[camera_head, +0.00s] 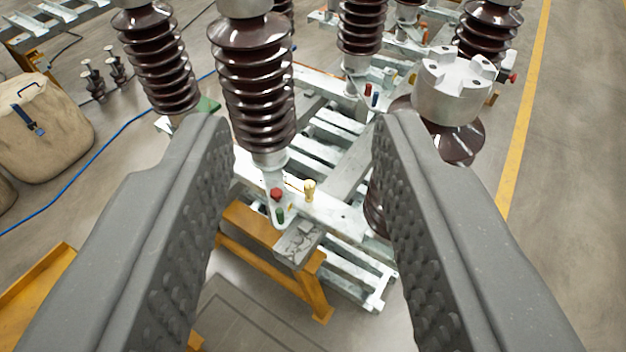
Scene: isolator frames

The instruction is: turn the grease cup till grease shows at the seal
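A small brass-yellow fitting (310,190), which looks like the grease cup, stands upright on the pale metal frame (340,216), right of the foot of the central brown insulator (252,85). A red knob (276,194) and a small green part (281,215) sit just left of it. My gripper (300,125) is open and empty. Its two grey, dimpled fingers stand wide apart on either side of the view. The fitting shows between them, farther off and touched by neither. I cannot make out the seal or any grease at this size.
More brown ribbed insulators (160,62) stand on the frames behind. A round metal cap (455,85) tops an insulator beside the right fingertip. An orange stand (262,262) supports the frame. A tan bag (40,125) and a blue hose (95,165) lie left. Floor at right is clear.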

